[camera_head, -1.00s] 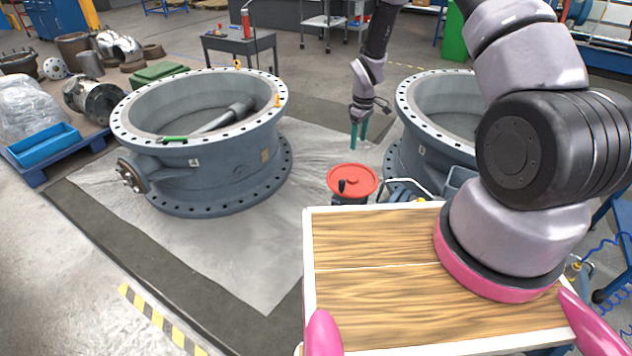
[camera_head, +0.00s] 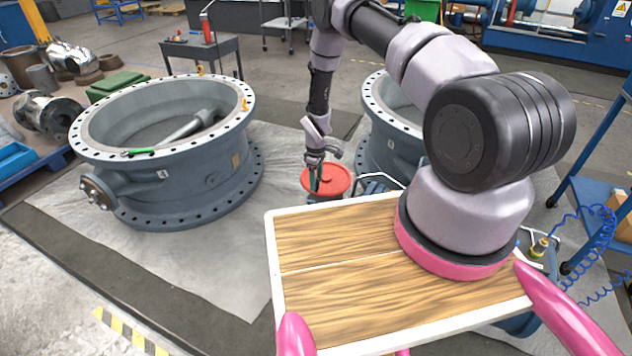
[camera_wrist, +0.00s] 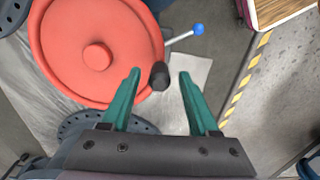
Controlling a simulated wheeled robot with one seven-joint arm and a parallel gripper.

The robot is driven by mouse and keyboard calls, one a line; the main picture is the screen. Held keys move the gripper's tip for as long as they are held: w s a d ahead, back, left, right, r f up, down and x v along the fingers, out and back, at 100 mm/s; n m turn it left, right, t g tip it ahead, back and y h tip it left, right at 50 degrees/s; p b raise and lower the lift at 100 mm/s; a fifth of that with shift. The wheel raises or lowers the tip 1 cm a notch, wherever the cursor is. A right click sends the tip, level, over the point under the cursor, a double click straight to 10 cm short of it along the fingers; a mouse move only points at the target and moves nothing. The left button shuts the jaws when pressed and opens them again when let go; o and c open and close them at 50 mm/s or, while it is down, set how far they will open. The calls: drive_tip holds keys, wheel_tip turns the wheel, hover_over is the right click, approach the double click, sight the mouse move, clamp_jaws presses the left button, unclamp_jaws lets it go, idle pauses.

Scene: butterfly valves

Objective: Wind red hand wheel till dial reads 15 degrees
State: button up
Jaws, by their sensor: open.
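The red hand wheel (camera_head: 333,178) lies flat, face up, between the two large grey valve bodies. It fills the upper left of the wrist view (camera_wrist: 95,48), with a round hub in its middle. Its black handle knob (camera_wrist: 159,75) stands at the wheel's rim. My gripper (camera_wrist: 158,80) is open, and the knob sits between its green fingertips, nearer the left one; I cannot tell whether they touch. In the head view my gripper (camera_head: 315,185) is over the near left part of the wheel and hides the knob there. I cannot make out the dial.
A grey valve body (camera_head: 170,165) stands on the left and a second (camera_head: 385,140) behind my arm. A lever with a blue ball (camera_wrist: 198,29) sticks out beside the wheel. A blue cart (camera_head: 590,190) stands at the right. The floor sheet in front of the left valve is clear.

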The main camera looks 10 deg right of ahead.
drive_tip(key=shift+f, duration=0.3)
clamp_jaws()
idle(1.3)
